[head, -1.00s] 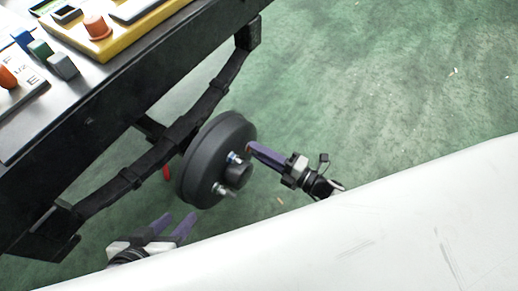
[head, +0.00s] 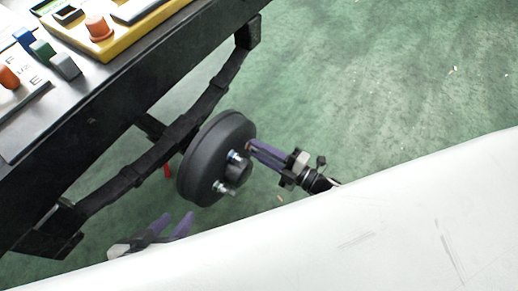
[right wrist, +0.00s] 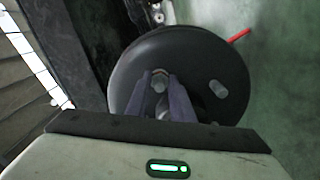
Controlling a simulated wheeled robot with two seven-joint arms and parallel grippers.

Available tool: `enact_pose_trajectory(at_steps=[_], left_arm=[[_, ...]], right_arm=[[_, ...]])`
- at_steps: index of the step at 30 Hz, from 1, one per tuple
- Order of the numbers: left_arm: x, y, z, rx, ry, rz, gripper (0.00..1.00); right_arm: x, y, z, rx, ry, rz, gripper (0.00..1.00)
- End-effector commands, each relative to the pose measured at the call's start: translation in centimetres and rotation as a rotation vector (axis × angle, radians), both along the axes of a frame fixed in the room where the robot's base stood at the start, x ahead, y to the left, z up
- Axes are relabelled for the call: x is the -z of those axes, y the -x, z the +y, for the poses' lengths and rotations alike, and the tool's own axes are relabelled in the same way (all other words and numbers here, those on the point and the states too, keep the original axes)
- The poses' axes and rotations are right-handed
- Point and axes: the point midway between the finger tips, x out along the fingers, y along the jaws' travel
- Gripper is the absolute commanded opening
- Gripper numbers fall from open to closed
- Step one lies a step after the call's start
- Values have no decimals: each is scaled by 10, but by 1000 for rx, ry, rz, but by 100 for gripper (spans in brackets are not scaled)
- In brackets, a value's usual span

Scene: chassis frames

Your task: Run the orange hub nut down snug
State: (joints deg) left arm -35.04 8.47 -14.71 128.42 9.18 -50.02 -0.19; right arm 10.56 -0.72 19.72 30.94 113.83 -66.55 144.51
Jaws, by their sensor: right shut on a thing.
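The dark grey wheel hub drum (head: 202,160) hangs below the bench, with a dark centre boss (head: 238,170) and silvery studs (head: 222,188). My right gripper (head: 250,147) reaches the drum's face from the right, its purple fingers around an upper stud position. A small orange edge, the orange hub nut (head: 248,148), shows at the fingertips. In the right wrist view the fingers (right wrist: 160,82) are shut around a nut on a stud; only a thin orange-brown rim shows. How far down it sits cannot be told. My left gripper (head: 168,224) is open and empty, below left of the drum.
The dark bench edge (head: 110,110) and a black leaf-spring beam (head: 150,160) run beside the drum. A yellow tray (head: 125,28) and coloured blocks (head: 65,65) sit on top. A red rod (right wrist: 238,36) sticks out behind the drum. Green floor on the right is clear.

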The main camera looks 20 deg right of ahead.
Motion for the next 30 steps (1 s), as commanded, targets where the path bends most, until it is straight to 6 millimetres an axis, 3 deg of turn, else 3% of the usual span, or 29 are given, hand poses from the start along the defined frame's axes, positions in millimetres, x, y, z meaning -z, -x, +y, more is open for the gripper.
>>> enact_pose_trajectory(at_steps=[2, 3, 5, 17, 30], left_arm=[[-1, 0, 0, 2, 0, -2, 40], [-2, -1, 0, 3, -1, -4, 40], [-2, -1, 0, 5, -1, -6, 40], [-10, -4, 0, 6, -3, -19, 40], [-16, 2, 10, -53, 8, -56, 40]], right_arm=[[2, 3, -3, 1, 2, 4, 0], [2, 3, -3, 1, 3, 4, 22], [2, 3, -3, 1, 3, 4, 29], [0, 9, -7, 1, 4, 3, 29], [1, 71, -57, 3, 5, 3, 29]])
